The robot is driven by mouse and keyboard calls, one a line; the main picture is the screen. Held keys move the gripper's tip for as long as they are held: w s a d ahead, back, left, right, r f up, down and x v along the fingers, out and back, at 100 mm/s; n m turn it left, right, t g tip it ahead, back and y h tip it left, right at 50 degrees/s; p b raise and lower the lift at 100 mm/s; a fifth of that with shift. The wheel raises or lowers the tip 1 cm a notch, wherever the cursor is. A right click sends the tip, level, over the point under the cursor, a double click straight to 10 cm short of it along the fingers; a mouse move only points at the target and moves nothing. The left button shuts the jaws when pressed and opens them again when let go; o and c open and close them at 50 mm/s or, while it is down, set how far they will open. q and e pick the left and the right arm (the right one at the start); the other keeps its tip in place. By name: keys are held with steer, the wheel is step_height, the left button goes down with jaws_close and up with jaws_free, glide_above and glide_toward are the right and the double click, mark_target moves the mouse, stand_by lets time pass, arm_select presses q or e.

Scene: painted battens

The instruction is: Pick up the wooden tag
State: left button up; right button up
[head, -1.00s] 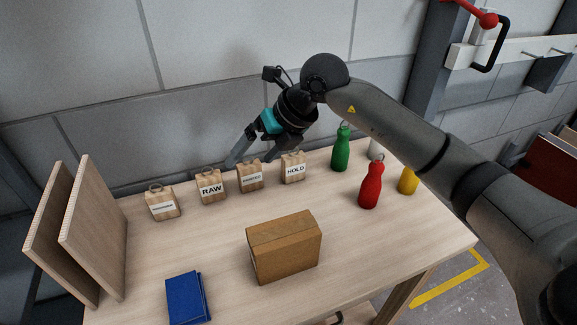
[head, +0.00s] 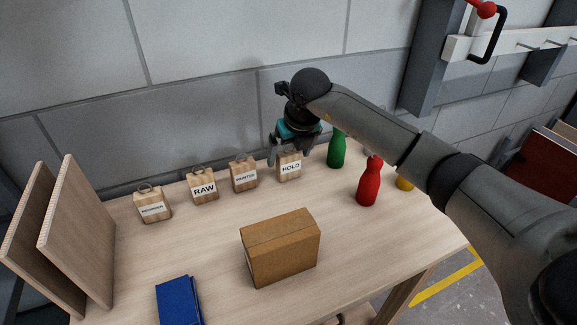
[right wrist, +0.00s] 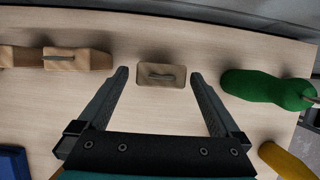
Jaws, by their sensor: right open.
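Several wooden tags with white labels and metal loops stand upright in a row at the back of the table. They are the HOLD tag (head: 289,169), the PAINTED tag (head: 244,176), the RAW tag (head: 203,189) and a leftmost tag (head: 152,206) with a label too small to read surely. My right gripper (head: 289,154) is open and points down over the HOLD tag. In the right wrist view a tag (right wrist: 160,80), seen from above with its loop, lies between the spread fingertips, with gaps on both sides. My left gripper is not in view.
A green bottle (head: 337,150), a red bottle (head: 369,184) and a yellow one (head: 404,184) stand right of the tags. A cardboard box (head: 281,250), a blue book (head: 178,301) and upright wooden boards (head: 75,240) are nearer. The wall is close behind the tags.

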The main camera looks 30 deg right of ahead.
mark_target(287, 163)
steer(key=shift+b+x, duration=0.5)
steer(key=shift+x, duration=2.2)
steer(key=shift+w, duration=0.1)
steer(key=shift+r, duration=0.1)
steer(key=c, duration=1.3)
